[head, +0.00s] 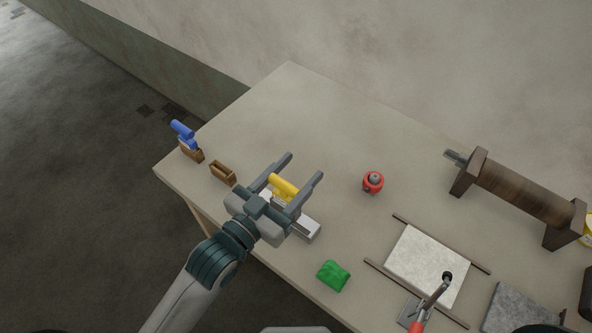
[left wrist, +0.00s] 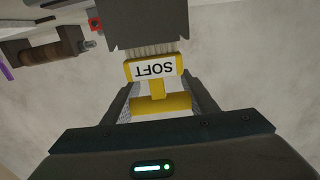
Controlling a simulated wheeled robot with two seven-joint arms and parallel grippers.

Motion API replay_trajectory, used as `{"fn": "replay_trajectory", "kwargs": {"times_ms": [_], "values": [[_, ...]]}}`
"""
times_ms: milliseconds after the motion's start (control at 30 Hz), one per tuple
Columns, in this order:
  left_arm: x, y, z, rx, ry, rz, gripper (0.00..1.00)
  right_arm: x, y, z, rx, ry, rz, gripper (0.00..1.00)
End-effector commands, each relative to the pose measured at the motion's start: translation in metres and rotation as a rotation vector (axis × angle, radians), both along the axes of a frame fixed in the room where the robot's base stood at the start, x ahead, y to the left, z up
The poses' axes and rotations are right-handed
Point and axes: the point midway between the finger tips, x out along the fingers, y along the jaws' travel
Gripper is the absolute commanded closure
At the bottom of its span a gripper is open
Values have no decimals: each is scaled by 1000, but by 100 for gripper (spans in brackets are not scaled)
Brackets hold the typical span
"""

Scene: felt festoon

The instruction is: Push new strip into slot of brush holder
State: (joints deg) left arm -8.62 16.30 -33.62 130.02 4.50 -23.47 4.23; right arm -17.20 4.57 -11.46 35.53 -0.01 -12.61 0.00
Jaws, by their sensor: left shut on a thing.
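My left gripper (head: 298,168) is shut on a yellow T-shaped brush piece (head: 283,184). In the left wrist view the yellow piece (left wrist: 157,104) bears the label "SOFT" and sits between the two fingers. A row of pale bristles (left wrist: 152,50) runs from its label end to a dark grey block (left wrist: 148,22); whether they touch or enter it is unclear. In the head view a light grey block (head: 306,228) lies below the gripper, partly hidden by it. I cannot pick out a separate strip or slot. My right gripper is not in view.
Small brown wooden blocks stand at the table's left edge, one empty (head: 222,174) and one under a blue brush (head: 182,130). The far table middle is clear.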

Motion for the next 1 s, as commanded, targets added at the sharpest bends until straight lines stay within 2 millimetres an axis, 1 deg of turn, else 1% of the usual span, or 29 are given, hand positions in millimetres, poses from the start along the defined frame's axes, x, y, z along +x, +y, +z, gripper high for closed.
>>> {"fn": "replay_trajectory", "kwargs": {"times_ms": [67,100,167,200,733,867,1000], "values": [[0,0,-3,0,0,0,69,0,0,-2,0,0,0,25],[0,0,-2,0,0,0,43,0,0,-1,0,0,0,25],[0,0,-2,0,0,0,28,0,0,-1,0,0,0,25],[0,0,-2,0,0,0,26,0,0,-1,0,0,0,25],[-3,2,-3,0,0,0,26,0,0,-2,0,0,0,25],[-9,7,-3,-1,1,0,26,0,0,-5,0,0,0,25],[-23,18,-5,1,1,0,26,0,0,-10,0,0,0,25]]}}
